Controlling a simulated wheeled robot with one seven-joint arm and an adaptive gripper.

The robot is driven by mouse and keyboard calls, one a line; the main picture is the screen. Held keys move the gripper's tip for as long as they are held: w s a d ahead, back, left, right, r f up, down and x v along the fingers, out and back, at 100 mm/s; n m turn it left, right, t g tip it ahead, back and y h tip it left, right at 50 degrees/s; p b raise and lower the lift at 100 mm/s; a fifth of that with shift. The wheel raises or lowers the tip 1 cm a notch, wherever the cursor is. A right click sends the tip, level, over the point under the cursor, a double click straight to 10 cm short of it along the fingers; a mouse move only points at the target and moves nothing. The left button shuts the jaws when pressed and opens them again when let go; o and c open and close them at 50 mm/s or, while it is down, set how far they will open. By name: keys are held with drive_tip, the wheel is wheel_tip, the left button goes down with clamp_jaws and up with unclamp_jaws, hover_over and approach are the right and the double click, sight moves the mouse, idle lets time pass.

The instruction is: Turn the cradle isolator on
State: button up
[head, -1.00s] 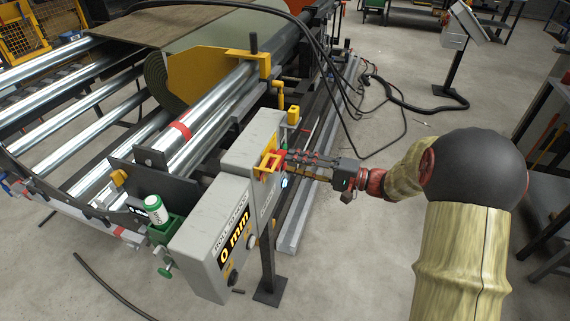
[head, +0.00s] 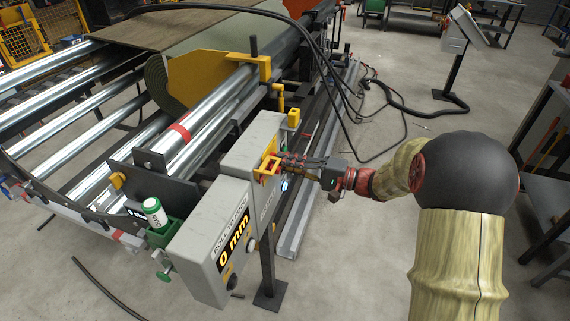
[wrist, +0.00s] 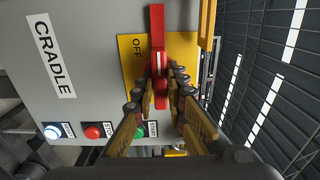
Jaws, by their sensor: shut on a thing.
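The cradle isolator is a red handle (wrist: 158,35) on a yellow plate (wrist: 130,75) marked OFF, on a grey box labelled CRADLE (wrist: 60,105). In the wrist view the handle lies along the picture's vertical, beside the OFF word. My gripper (wrist: 160,82) is shut on the handle, with its fingers on both sides of it. In the head view my gripper (head: 278,161) is at the box's right face, and the fingers hide part of the handle. The plate's lower part is hidden behind the fingers.
A white lamp (wrist: 52,131), a red STOP button (wrist: 93,131) and a green START button (wrist: 140,131) sit on the box beside my fingers. A grey display box reading 0 mm (head: 212,235) stands left of my gripper.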

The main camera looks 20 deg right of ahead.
clamp_jaws()
drive_tip(key=shift+p, duration=0.3)
drive_tip(key=shift+f+m+p, duration=0.1)
drive_tip(key=shift+m+p, duration=8.9)
drive_tip(key=shift+p, duration=0.7)
drive_tip(key=o, duration=0.6)
unclamp_jaws()
